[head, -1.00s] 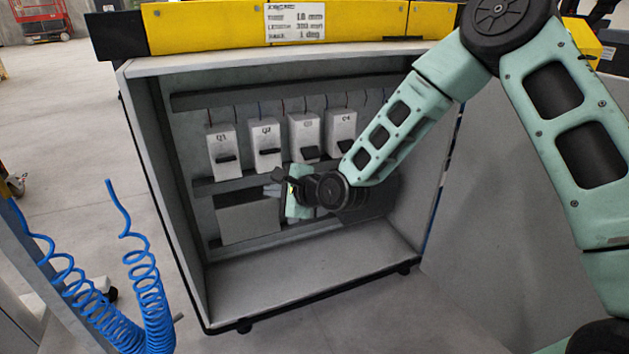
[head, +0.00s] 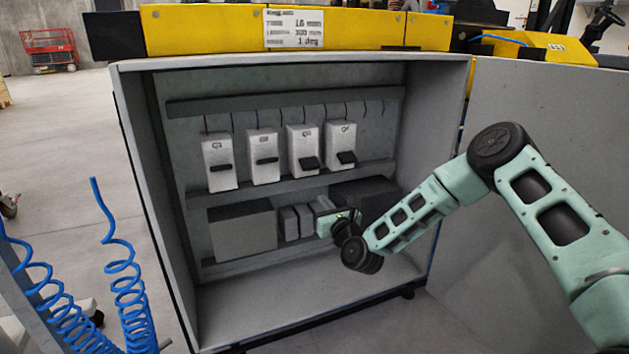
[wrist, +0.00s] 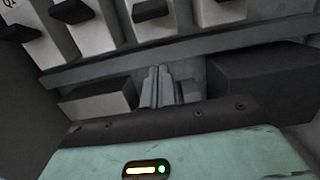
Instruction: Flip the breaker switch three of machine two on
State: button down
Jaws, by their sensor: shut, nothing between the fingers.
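Breaker Q3 (head: 296,141) is a white box, third in a row of breakers inside the open cabinet in the head view. Its black lever (head: 309,163) sits low and juts out, much like the Q4 lever (head: 347,158). The Q1 lever (head: 220,168) and Q2 lever (head: 265,161) look flatter and level. My gripper (head: 318,206) is below the row, under Q3 and Q4, touching no lever. In the wrist view my gripper (wrist: 161,78) has its fingers together and empty, below the rail; the breakers above are cut off by the frame and their labels are mostly unreadable.
A grey rail (head: 262,190) runs under the breakers. A grey box (head: 243,230), small modules (head: 289,222) and a dark box (head: 365,190) sit on the lower level. The cabinet's side walls and open door (head: 545,115) bound the space. Blue coiled hoses (head: 130,285) hang at left.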

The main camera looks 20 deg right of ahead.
aim_at(308, 174)
jog(key=w+r, duration=0.1)
jog(key=w, duration=0.2)
jog(key=w+r+b, duration=0.1)
jog(key=w, duration=0.2)
jog(key=w+a, duration=0.1)
jog(key=w, duration=0.2)
jog(key=shift+a+r, duration=0.1)
jog(key=shift+r, duration=0.3)
jog(key=shift+s+r, duration=0.25)
jog(key=shift+r, duration=0.25)
jog(key=shift+s+r, duration=0.2)
jog(key=shift+r, duration=0.25)
jog(key=shift+r, duration=0.15)
